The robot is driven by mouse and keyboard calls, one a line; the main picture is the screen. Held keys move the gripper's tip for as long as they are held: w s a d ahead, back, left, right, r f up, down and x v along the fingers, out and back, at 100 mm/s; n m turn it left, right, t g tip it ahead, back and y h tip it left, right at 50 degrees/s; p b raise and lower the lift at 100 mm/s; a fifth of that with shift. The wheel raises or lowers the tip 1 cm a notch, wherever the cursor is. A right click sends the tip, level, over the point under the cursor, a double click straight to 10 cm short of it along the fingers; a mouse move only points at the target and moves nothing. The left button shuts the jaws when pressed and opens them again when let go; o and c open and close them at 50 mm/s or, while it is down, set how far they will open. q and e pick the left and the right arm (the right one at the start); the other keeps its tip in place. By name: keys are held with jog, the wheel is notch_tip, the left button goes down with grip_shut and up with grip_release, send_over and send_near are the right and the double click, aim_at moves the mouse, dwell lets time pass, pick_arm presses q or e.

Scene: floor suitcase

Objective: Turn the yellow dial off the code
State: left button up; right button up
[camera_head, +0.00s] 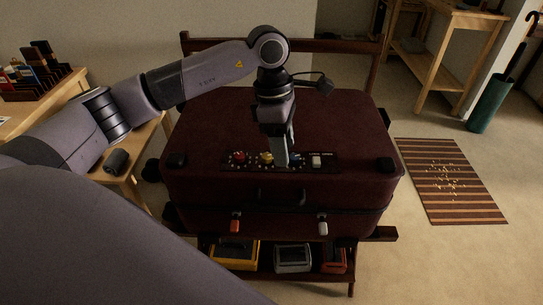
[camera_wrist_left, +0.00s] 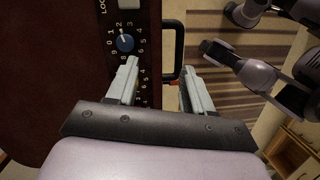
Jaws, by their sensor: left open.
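The yellow dial (camera_head: 267,158) sits in the dark lock panel on the suitcase, between the red dial (camera_head: 239,157) and the blue dial (camera_head: 295,158). My left gripper (camera_head: 281,160) points down over the panel, just right of the yellow dial. In the left wrist view its jaws (camera_wrist_left: 161,76) are apart with nothing between them. The blue dial (camera_wrist_left: 125,43) and its number ring show there beyond the left finger. The yellow dial is hidden there, so its setting cannot be read. The right gripper cannot be made out.
The maroon suitcase (camera_head: 215,120) lies shut on a wooden rack. Its handle (camera_head: 280,197) and two latches, orange (camera_head: 235,226) and white (camera_head: 323,229), are at the front. A white switch (camera_head: 316,160) sits right of the dials. A striped mat (camera_head: 425,160) lies on the floor.

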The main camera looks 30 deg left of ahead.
aim_at(267, 156)
pick_arm(q)
jog(key=a, duration=0.1)
jog(key=a+r+y, duration=0.1)
jog(key=a, duration=0.1)
jog(key=w+a+y, duration=0.1)
jog(key=shift+a+r+t, duration=0.15)
jog(key=shift+r+t, duration=0.15)
jog(key=shift+w+a, duration=0.1)
jog(key=shift+a, duration=0.25)
notch_tip(267, 156, down, 7)
jog(key=shift+w+r+b, duration=0.1)
jog(key=shift+b, duration=0.3)
grip_shut()
